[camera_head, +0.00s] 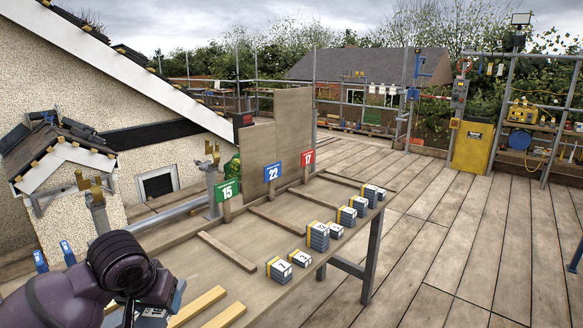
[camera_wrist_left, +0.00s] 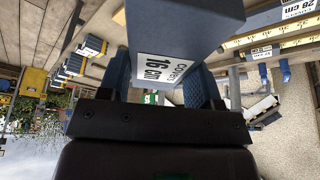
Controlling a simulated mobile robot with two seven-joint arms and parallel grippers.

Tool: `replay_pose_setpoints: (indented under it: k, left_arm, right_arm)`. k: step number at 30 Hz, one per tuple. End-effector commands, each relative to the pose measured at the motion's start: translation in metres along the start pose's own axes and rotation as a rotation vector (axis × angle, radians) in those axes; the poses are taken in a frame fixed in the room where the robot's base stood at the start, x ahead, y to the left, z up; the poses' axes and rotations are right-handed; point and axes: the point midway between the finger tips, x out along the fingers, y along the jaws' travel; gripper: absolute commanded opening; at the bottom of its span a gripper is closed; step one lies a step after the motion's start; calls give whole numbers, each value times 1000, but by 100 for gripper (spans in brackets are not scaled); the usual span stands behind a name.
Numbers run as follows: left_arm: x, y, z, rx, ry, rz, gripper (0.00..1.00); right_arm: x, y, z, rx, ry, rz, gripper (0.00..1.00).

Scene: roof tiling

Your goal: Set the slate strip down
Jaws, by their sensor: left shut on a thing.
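The slate strip (camera_wrist_left: 185,22) is a blue-grey block with a white label that reads "16 cm" and shows large in the left wrist view. My left gripper (camera_wrist_left: 160,85) is shut on it, one blue finger on each side. In the head view my left gripper (camera_head: 150,305) is low at the left, over the near end of the workbench (camera_head: 190,262). My own arm hides most of the strip there. Whether the strip touches anything below cannot be told. My right gripper is not in view.
On the bench stand number signs: green 15 (camera_head: 227,191), blue 22 (camera_head: 272,172) and red 17 (camera_head: 308,158). Several yellow-banded slate bundles (camera_head: 318,236) line its right edge. Wooden battens (camera_head: 228,251) divide the top, with bare areas between. A small roof model (camera_head: 62,165) stands left.

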Motion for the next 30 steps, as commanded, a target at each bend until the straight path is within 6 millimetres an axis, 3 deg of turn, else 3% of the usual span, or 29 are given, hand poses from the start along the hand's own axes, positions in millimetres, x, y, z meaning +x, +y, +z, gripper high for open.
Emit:
replay_pose_setpoints:
  k: [6,12,25,30]
  left_arm:
    - [0,35,27,-17,-2,-2,29]
    - [14,49,51,-22,-2,-9,29]
    - [16,47,53,-21,0,-10,29]
    - [10,44,42,-20,3,-11,29]
  right_arm:
    - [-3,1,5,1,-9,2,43]
    - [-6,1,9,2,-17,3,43]
    - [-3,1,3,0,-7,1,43]
    - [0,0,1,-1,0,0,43]
